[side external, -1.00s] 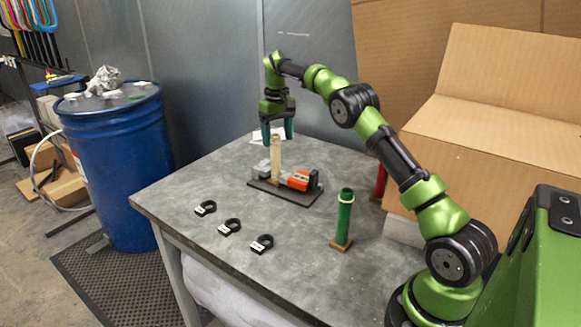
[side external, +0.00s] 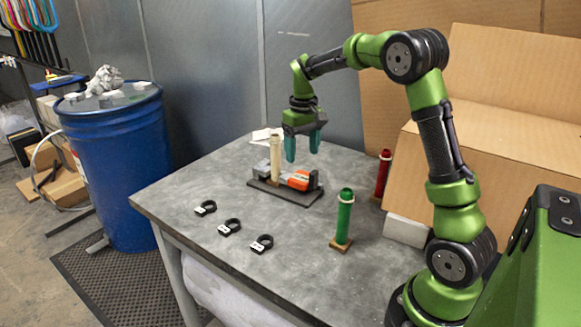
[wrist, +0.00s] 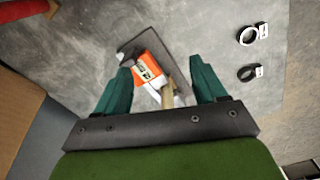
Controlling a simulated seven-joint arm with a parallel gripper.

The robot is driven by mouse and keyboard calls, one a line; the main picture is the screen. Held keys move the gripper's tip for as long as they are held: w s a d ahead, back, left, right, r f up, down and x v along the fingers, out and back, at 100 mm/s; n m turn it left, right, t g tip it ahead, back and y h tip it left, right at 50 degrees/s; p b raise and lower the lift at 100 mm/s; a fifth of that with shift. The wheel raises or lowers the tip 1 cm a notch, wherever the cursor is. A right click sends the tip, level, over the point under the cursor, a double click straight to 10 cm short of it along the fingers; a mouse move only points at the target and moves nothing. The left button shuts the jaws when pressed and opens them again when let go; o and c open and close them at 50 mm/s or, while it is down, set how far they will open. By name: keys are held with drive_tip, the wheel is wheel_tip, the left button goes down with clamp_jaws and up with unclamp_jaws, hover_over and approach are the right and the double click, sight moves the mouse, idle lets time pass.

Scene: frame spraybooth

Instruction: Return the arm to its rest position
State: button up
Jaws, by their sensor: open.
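My gripper (side external: 304,147) hangs above the far part of the table, pointing down, with its two teal fingers apart and nothing between them. It is above and a little to the right of the dark base plate (side external: 262,192), which carries an orange and grey device (side external: 298,180) and an upright cream post (side external: 275,158). In the wrist view my gripper (wrist: 162,78) shows its open fingers, with the orange device (wrist: 148,72) beyond them. The cream post (wrist: 168,95) is partly hidden there.
A green post (side external: 344,220) and a red post (side external: 383,172) stand on the grey table (side external: 180,190). Several black tagged rings, such as one black ring (side external: 229,227), lie near the front edge. A blue drum (side external: 118,165) is at left, a cardboard box (side external: 480,150) at right.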

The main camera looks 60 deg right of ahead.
drive_tip(key=shift+s+a, duration=0.3)
drive_tip(key=shift+s, duration=0.4)
drive_tip(key=s+a+r+t+y, duration=0.1)
drive_tip(key=s+a+r+t, duration=0.2)
drive_tip(key=s+a, duration=0.5)
drive_tip(key=s+a+r+t+y, duration=0.1)
drive_tip(key=s+a+r+t, duration=0.3)
drive_tip(key=s+a, duration=0.4)
drive_tip(key=a, duration=0.4)
drive_tip(key=shift+s, duration=0.25)
